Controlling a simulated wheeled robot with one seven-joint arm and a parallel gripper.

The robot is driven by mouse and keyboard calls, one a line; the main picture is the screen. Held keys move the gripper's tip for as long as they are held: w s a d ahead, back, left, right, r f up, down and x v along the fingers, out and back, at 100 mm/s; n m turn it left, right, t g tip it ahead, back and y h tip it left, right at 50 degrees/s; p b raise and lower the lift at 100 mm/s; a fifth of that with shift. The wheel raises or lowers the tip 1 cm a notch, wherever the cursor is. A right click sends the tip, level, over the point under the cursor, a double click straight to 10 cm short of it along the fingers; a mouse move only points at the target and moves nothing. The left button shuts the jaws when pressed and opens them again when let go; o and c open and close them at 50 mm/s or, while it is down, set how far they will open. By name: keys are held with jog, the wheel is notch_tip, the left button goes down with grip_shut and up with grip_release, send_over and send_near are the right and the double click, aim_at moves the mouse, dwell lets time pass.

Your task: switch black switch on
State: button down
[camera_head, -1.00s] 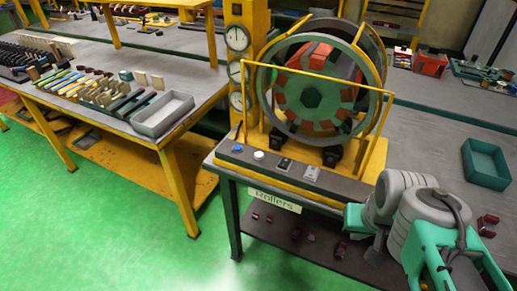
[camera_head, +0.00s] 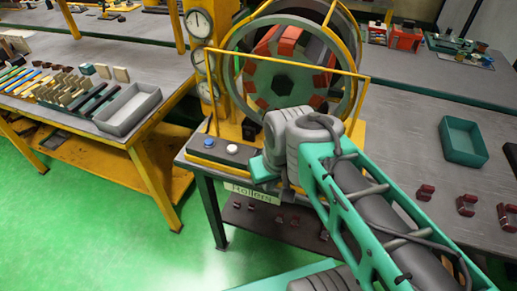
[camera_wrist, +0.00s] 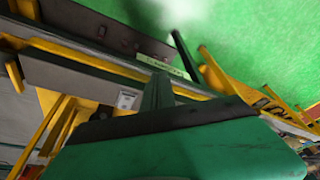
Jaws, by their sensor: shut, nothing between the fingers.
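The control ledge (camera_head: 221,159) runs along the front of the yellow roller machine. A blue button (camera_head: 209,142) and a white button (camera_head: 231,149) show on it. The black switch is hidden behind my gripper and arm in the head view. My gripper (camera_head: 264,168) is shut and empty, at the ledge's front edge, right of the white button. In the wrist view my gripper (camera_wrist: 158,88) points toward the ledge, and a small pale switch plate (camera_wrist: 126,99) shows just left of it. I cannot tell which switch this is, or whether the gripper touches anything.
The machine's large ring and red drum (camera_head: 285,75) stand behind a yellow frame. A teal bin (camera_head: 463,142) sits on the bench to the right. A grey tray (camera_head: 127,109) lies on the left table. A "Rollers" label (camera_head: 251,192) hangs under the ledge.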

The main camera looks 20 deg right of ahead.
jog(key=w+d+r+n+g+y+p, duration=0.1)
jog(key=w+d+r+n+y+p, duration=0.1)
jog(key=w+r+n, duration=0.8)
jog(key=shift+w+d+r+g+y+p, duration=0.35)
jog(key=shift+w+d+p, duration=0.45)
jog(key=shift+w+d, duration=0.4)
jog(key=shift+s, duration=0.1)
send_near(260, 151)
jog(key=a+f, duration=0.1)
jog(key=f, duration=0.1)
jog(key=s+a+f, duration=0.2)
jog(key=f, duration=0.1)
jog(key=shift+a+f+b, duration=0.3)
jog(key=shift+f+b, duration=0.05)
jog(key=shift+f, duration=0.05)
